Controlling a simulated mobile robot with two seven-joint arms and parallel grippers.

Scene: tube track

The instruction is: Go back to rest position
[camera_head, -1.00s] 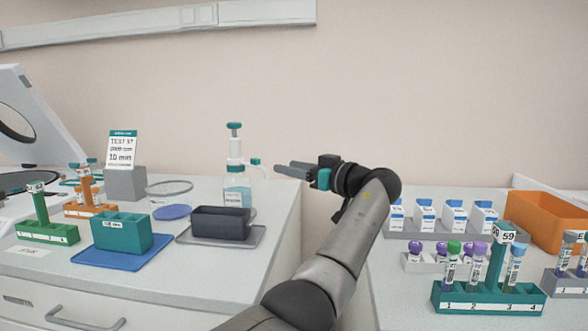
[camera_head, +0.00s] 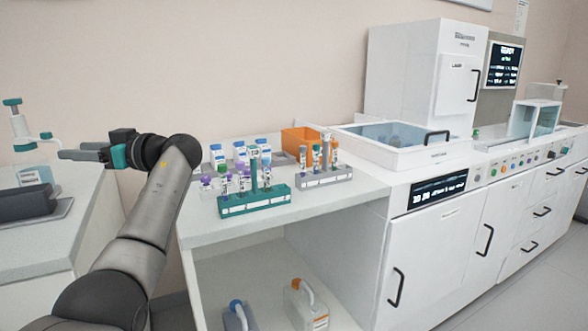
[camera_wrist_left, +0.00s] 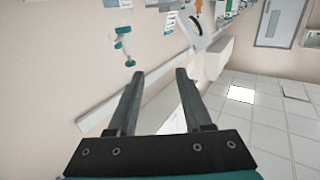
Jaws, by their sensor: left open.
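My left gripper (camera_head: 84,153) is at the left of the head view, above the gap between two benches and beside the dispenser bottle. It also shows in the left wrist view (camera_wrist_left: 160,88), with its two grey fingers apart and nothing between them. The arm comes up from the lower left and bends at the wrist, with the gripper pointing left. My right gripper is in neither view.
A dispenser bottle (camera_head: 30,160) and a dark bin (camera_head: 27,201) stand on the left bench. A teal tube rack (camera_head: 254,201), a grey rack (camera_head: 325,177) and an orange bin (camera_head: 300,136) stand on the middle bench. A white cabinet (camera_head: 418,75) stands behind. Jugs (camera_head: 306,308) sit below.

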